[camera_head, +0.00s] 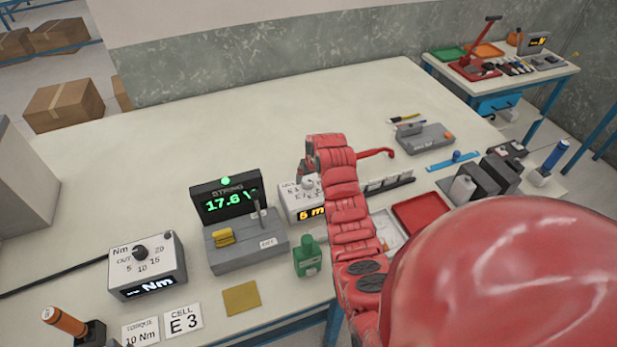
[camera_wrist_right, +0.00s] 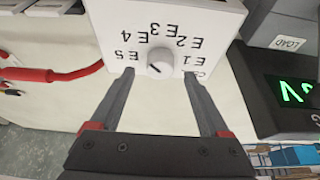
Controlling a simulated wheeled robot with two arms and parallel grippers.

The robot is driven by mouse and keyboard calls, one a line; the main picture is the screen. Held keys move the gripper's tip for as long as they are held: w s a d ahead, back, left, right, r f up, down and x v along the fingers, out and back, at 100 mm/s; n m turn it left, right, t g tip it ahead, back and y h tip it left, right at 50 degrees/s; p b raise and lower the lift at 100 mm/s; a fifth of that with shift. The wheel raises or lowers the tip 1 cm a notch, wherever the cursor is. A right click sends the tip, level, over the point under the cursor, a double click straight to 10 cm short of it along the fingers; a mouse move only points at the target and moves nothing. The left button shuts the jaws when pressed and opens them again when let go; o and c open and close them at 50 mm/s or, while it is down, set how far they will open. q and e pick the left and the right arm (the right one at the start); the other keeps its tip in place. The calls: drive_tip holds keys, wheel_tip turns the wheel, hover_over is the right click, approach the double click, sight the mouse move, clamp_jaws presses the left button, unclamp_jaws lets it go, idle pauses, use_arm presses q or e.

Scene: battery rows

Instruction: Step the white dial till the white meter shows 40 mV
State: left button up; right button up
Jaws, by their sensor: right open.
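The white meter (camera_head: 296,203) is a small white box on the table with a lit orange display. The white dial (camera_wrist_right: 160,62) is a round knob on the box's face, ringed by labels E1 to E5, which appear upside down in the wrist view. Its dark mark slants to the lower left there. My right gripper (camera_wrist_right: 160,76) is open, with one finger on each side of the dial and visible gaps between. In the head view the right arm mostly hides that gripper. My left gripper is not in view.
A black STRING display (camera_head: 226,198) reading 17.6 V stands left of the meter. A white Nm box (camera_head: 122,272) and a CELL E 3 card (camera_head: 184,321) are at the left front. The back of the table is clear.

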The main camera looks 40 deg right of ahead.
sight(308, 181)
drive_tip(key=shift+x, duration=0.85)
drive_tip(key=shift+p+x, duration=0.4)
drive_tip(key=shift+x, duration=0.35)
drive_tip(key=shift+c, duration=0.2)
clamp_jaws()
